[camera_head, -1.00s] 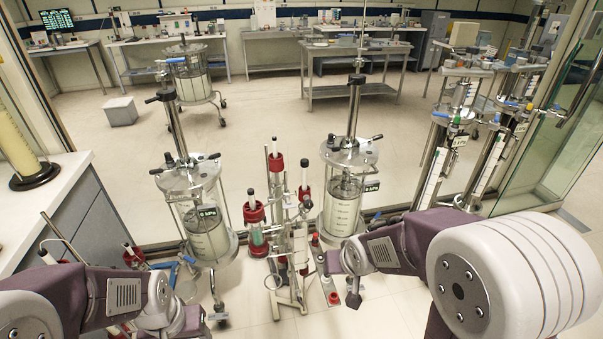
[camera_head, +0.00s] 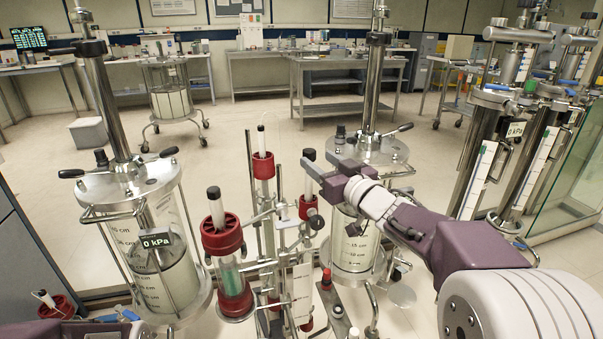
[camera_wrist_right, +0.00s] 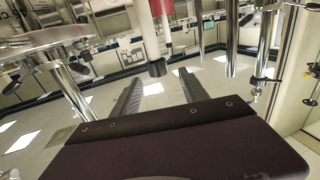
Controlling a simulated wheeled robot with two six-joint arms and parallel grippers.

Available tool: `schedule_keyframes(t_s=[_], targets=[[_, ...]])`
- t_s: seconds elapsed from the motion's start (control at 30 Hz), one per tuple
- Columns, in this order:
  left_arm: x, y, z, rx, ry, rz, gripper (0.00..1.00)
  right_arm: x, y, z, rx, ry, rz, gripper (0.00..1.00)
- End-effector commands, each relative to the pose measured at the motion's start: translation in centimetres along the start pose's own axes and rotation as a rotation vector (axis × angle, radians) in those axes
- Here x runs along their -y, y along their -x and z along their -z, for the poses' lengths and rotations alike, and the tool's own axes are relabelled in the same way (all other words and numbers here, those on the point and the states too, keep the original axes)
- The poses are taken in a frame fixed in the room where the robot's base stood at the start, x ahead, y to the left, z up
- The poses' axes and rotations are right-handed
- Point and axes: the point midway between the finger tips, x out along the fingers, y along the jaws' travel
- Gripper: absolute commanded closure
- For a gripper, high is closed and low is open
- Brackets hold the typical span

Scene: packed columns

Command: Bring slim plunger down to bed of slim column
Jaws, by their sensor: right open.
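A rack in the middle of the head view holds several red-collared glass columns with plungers. One plunger has a black knob (camera_head: 308,155) on a white rod above its red collar (camera_head: 308,207). Beside it stand a taller, narrow column (camera_head: 263,166) and a wider column (camera_head: 222,238) with green contents. I cannot tell for sure which is the slim one. My right gripper (camera_head: 313,172) is open beside the black knob. In the right wrist view, the knob (camera_wrist_right: 157,68) shows just beyond and between the open fingers (camera_wrist_right: 158,92). My left gripper is not in view.
A large steel column (camera_head: 150,245) reading 0 kPa stands at left, and another large column (camera_head: 355,245) stands close behind my right arm. Tall steel columns (camera_head: 490,150) and a glass panel (camera_head: 570,185) are at right. Open floor (camera_head: 240,110) lies beyond.

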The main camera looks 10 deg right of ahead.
Motion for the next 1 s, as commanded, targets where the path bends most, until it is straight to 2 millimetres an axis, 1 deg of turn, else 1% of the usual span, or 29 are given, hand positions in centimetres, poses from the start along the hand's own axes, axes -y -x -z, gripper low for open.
schedule_keyframes(t_s=[0.03,0.17,0.27,0.5,0.6,0.7,0.8,1.0], targets=[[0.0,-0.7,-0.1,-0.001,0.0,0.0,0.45,-0.2,0.1,-0.7,0.0,0.0,-0.005,0.48],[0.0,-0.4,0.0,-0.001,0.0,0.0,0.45,-0.3,0.0,-0.4,0.001,-0.001,-0.007,0.48],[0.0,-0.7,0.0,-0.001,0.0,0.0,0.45,-0.3,-0.8,-0.6,0.001,-0.001,-0.006,0.48],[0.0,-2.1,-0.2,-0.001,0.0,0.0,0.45,-0.2,-5.8,-0.7,0.001,-0.001,-0.004,0.48],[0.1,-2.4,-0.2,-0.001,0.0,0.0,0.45,-0.3,-7.5,-0.6,0.001,0.0,-0.006,0.48],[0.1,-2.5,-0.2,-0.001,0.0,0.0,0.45,-0.3,-8.6,-0.5,0.001,-0.002,-0.006,0.48],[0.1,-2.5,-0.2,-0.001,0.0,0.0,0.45,-0.3,-9.0,-0.5,0.003,-0.002,-0.007,0.48],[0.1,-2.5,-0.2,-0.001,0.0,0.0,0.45,-0.3,-9.0,-0.4,0.002,-0.001,-0.008,0.48]])
